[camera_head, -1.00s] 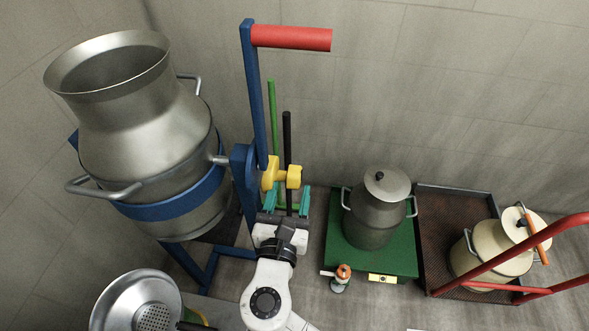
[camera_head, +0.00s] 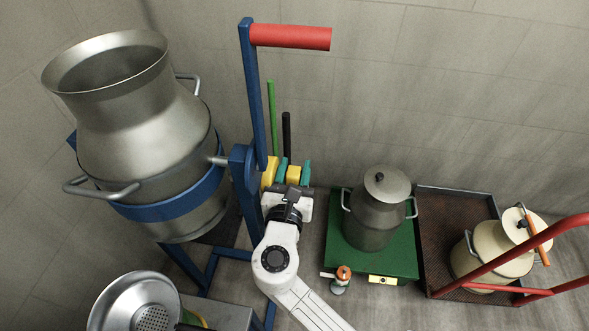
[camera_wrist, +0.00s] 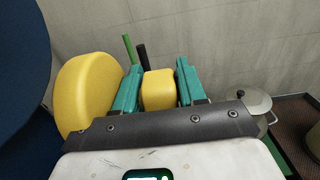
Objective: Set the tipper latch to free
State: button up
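The tipper latch is a yellow part on the tipper's blue frame (camera_head: 243,190), beside the large metal can (camera_head: 150,140). Its rounded yellow piece (camera_head: 269,174) is nearest the frame, and its yellow knob (camera_head: 293,175) sticks out to the right. My gripper (camera_head: 294,172) has its teal fingers on both sides of the knob. In the wrist view the knob (camera_wrist: 158,90) fills the space between the fingers (camera_wrist: 158,84), with no clear gap, so the gripper looks shut on it. The rounded piece (camera_wrist: 85,92) is left of the fingers. The latch's markings are not visible.
A red-handled lever (camera_head: 290,37) rises above the latch. Green (camera_head: 272,115) and black (camera_head: 287,135) poles stand behind. A lidded can (camera_head: 376,215) on a green platform (camera_head: 340,257) and a red-railed cart (camera_head: 460,205) are to the right. A metal strainer bowl (camera_head: 115,300) is front left.

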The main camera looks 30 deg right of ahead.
jog(key=c, duration=0.6)
